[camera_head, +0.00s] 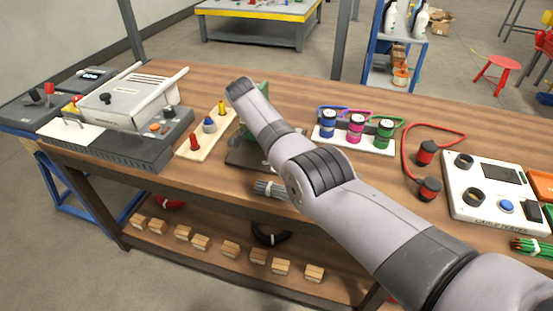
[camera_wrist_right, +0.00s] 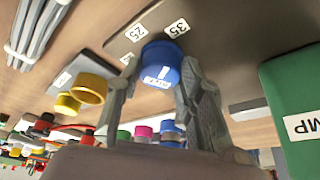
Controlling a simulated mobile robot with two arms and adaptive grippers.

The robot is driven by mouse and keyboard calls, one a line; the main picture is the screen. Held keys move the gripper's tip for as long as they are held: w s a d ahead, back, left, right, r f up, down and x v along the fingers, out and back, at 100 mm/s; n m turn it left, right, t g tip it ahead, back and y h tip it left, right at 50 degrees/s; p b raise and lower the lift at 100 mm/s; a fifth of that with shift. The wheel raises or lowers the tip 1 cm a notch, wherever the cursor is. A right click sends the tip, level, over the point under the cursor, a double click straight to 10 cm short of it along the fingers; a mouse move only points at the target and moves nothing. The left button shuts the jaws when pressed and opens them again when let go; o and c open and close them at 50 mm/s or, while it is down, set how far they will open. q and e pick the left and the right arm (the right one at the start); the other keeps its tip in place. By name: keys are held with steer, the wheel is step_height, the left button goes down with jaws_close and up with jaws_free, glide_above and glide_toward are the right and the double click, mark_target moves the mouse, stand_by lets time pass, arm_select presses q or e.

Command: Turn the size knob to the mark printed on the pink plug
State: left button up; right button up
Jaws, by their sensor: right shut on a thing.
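The blue size knob (camera_wrist_right: 160,62) sits on a dark plate (camera_wrist_right: 225,40) in the right wrist view. My right gripper (camera_wrist_right: 160,72) is shut on it, one finger on each side. Labels 25 (camera_wrist_right: 136,32) and 35 (camera_wrist_right: 176,29) show on the plate beyond the knob; another label by the left finger is unreadable. A white patch with a dark line is on the knob's side. The pink plug (camera_head: 356,126) stands between a blue and a green plug in the head view; its print is too small to read. In the head view my arm hides the knob and right gripper. My left gripper is not in view.
A green block (camera_wrist_right: 295,110) stands right of the knob in the wrist view. Grey rods (camera_head: 270,188) lie at the bench's front edge. A board with coloured pegs (camera_head: 205,135) is to the left; a white tester (camera_head: 490,190) is at the right.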

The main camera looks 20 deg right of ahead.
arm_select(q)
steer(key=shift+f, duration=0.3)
arm_select(e)
steer(key=o, duration=1.2)
steer(key=shift+c, duration=0.2)
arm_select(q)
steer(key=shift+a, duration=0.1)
arm_select(e)
steer(key=v, duration=1.2)
steer(key=shift+w, duration=0.15)
steer(key=shift+d, duration=0.1)
